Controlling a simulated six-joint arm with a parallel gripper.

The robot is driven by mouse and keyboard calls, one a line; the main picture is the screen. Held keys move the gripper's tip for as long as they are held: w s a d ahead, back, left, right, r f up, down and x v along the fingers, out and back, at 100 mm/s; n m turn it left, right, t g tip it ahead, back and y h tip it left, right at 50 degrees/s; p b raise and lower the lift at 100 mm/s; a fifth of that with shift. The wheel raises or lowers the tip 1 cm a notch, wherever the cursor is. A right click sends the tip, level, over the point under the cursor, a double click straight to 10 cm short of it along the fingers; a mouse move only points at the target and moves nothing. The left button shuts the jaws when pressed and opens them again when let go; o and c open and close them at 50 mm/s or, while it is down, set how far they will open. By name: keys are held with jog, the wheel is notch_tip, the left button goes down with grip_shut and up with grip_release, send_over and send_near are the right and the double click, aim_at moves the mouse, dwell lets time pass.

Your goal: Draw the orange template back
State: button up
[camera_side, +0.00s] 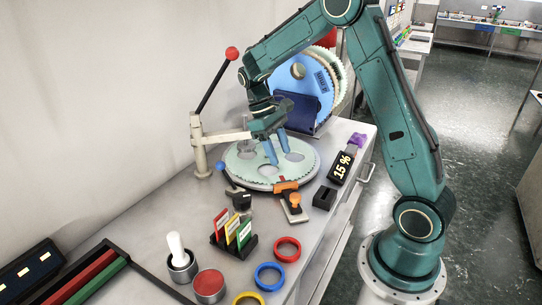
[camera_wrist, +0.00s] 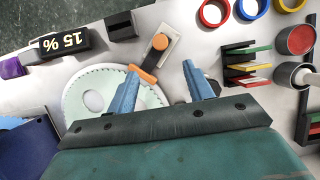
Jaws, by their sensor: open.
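The orange template (camera_side: 286,186) is a small bar at the near edge of the pale toothed disc (camera_side: 246,176), on a light slide plate with an orange knob (camera_side: 295,200). In the wrist view the template (camera_wrist: 143,74) sits at the disc's rim, just beyond my left fingertip, with its knob (camera_wrist: 160,42) farther out. My gripper (camera_side: 277,151) is open and empty, its blue fingers pointing down over the disc. In the wrist view its fingertips (camera_wrist: 160,70) are spread apart, and the template lies partly between them. Whether a finger touches it I cannot tell.
A dark block (camera_side: 325,198) and a display reading 15 % (camera_side: 342,167) stand right of the template. A card holder (camera_side: 234,246), colored rings (camera_side: 287,249) and a red-topped pot (camera_side: 209,286) are nearer. A red-knobbed lever (camera_side: 232,53) rises at the back left.

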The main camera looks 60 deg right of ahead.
aim_at(295, 196)
jog(key=x, duration=1.3)
jog(key=shift+f, duration=0.25)
jog(key=shift+c, duration=0.2)
grip_shut()
